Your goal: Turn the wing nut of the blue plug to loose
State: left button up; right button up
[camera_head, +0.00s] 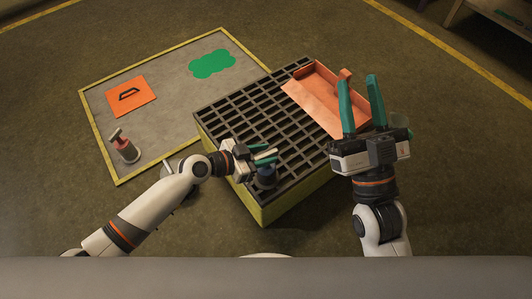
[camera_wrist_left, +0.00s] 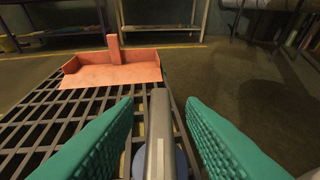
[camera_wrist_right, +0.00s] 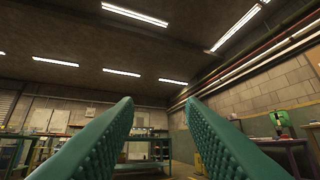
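The blue plug (camera_head: 266,177) stands on the near part of the black grating, partly hidden by my left gripper (camera_head: 265,156). In the left wrist view, a grey metal bar (camera_wrist_left: 160,130), seemingly the plug's wing nut, points away between my left fingers (camera_wrist_left: 160,135). There is a gap on both sides, so the gripper is open around it and not pressing it. Part of the plug's blue body (camera_wrist_left: 182,163) shows beneath the bar.
The black grating (camera_head: 235,105) tops a yellow box. An orange dustpan-like tray (camera_head: 315,100) lies at its far right. A yellow-edged grey mat (camera_head: 165,85) on the left carries an orange square (camera_head: 146,95), a green patch (camera_head: 212,64) and a red-and-grey pump-like item (camera_head: 124,148).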

pick_arm(q)
jog(key=shift+w+d+f, duration=0.2)
jog(key=shift+d, duration=0.25)
pick_arm(e)
jog(key=shift+s+r, duration=0.15)
jog(key=shift+r, duration=0.05)
